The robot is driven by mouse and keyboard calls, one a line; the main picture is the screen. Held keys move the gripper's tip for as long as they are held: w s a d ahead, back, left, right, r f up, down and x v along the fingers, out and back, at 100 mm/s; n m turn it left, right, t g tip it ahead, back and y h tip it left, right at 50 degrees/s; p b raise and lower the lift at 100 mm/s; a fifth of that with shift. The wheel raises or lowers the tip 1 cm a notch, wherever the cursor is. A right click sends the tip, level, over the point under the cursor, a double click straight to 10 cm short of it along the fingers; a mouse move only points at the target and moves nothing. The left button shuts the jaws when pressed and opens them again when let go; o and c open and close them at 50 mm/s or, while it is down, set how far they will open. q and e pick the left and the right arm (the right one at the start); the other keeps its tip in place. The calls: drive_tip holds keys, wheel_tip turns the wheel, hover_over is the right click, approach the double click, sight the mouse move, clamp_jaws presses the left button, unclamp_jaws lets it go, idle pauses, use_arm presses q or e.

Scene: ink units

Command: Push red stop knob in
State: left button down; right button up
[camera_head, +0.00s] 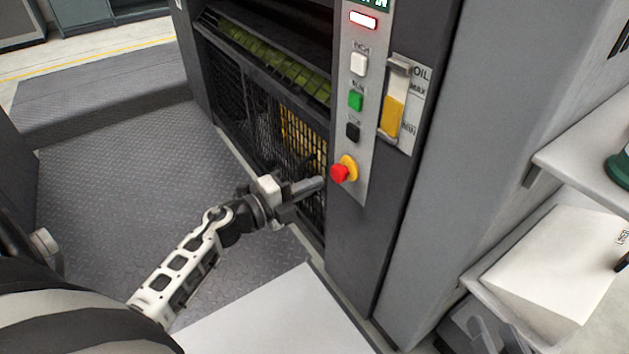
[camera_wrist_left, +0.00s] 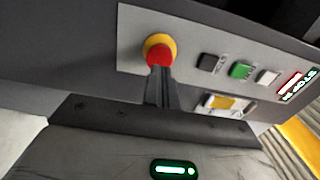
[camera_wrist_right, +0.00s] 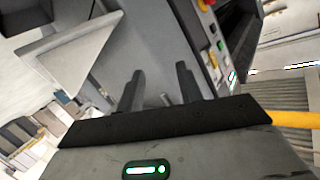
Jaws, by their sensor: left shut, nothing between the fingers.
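The red stop knob (camera_head: 340,173) sits on a yellow collar (camera_head: 350,165) low on the machine's grey control panel (camera_head: 376,62). My left gripper (camera_head: 319,184) is shut and empty, its fingertips pointing at the knob from the left. In the left wrist view the red knob (camera_wrist_left: 158,56) shows straight beyond the shut fingers (camera_wrist_left: 160,72), which overlap its lower part. I cannot tell whether the tips touch it. My right gripper (camera_wrist_right: 158,74) is open and empty in the right wrist view, away from the knob.
Above the knob are a black button (camera_head: 352,131), a green button (camera_head: 355,100), a white button (camera_head: 359,64) and a lit red display (camera_head: 363,20). An oil gauge (camera_head: 395,100) is beside them. A mesh guard (camera_head: 262,120) is left of the panel; shelves (camera_head: 590,150) stand at right.

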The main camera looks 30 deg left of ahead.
use_arm(q)
drive_tip(key=p+v, duration=0.1)
drive_tip(key=v, duration=0.9)
drive_tip(key=shift+s+a, duration=0.15)
drive_tip(key=shift+s, duration=0.2)
use_arm(e)
drive_tip(key=shift+s+d+f+h, duration=0.2)
drive_tip(key=shift+s+f+h, duration=0.1)
drive_tip(key=shift+f+h, duration=0.2)
drive_tip(key=shift+r+g, duration=0.2)
drive_tip(key=shift+g, duration=0.1)
